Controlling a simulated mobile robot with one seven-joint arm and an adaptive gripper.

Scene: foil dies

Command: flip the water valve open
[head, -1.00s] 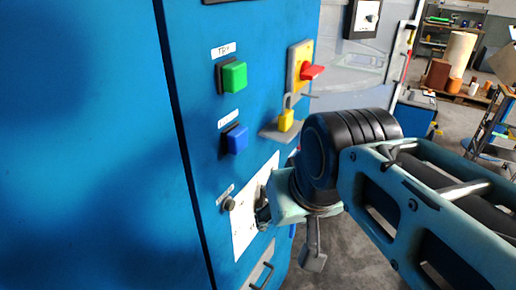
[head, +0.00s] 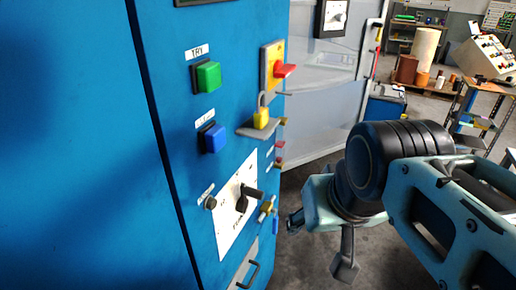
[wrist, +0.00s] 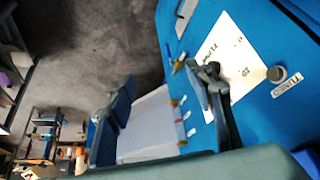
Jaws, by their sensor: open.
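A small brass valve (head: 266,208) with a blue lever (head: 275,225) sits on the right edge of the blue cabinet, beside the white plate. The lever hangs roughly downward. The brass valve also shows in the wrist view (wrist: 178,67), small, near the cabinet edge. My gripper (head: 318,245) is open and empty. It stands to the right of the valve in the head view, apart from it. In the wrist view my gripper (wrist: 165,95) has its fingers spread, with one finger overlapping the white plate in the picture.
The blue cabinet carries a white plate (head: 227,238) with a black rotary handle (head: 249,194), a green button (head: 207,75), a blue button (head: 213,138), a red switch (head: 284,70) and a yellow padlock (head: 261,117). A grey pull handle is below. Open floor lies right of the cabinet.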

